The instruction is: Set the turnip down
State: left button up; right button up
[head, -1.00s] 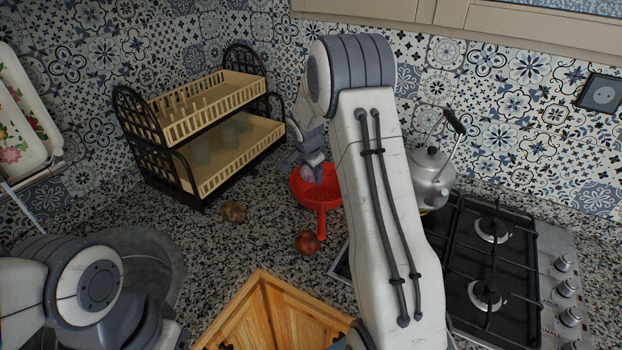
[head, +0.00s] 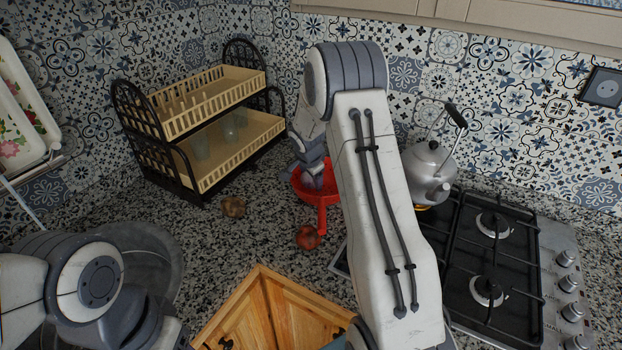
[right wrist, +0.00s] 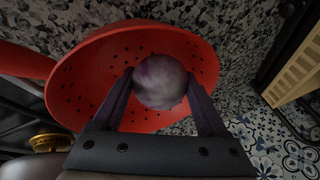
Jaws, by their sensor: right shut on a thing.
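The turnip (right wrist: 160,82) is a pale, purplish round thing between the fingers of my right gripper in the right wrist view. My right gripper (right wrist: 163,92) is shut on it, over the bowl of a red colander (right wrist: 95,75). I cannot tell whether the turnip touches the colander's bottom. In the head view the right gripper (head: 313,176) reaches down into the colander (head: 327,192), and the turnip is hidden there. My left arm shows at the lower left of the head view, but its gripper is not in view.
A two-tier dish rack (head: 215,135) stands at the back left. A kettle (head: 428,165) and gas hob (head: 485,255) are to the right.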

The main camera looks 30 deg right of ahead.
jog(key=shift+f, duration=0.15)
jog(key=o, duration=1.4)
jog(key=shift+r+p, duration=0.95)
jog(key=shift+p, duration=0.2)
jog(key=b+v, duration=0.2)
jog(key=v, duration=0.9)
jog(key=shift+s+a, duration=0.2)
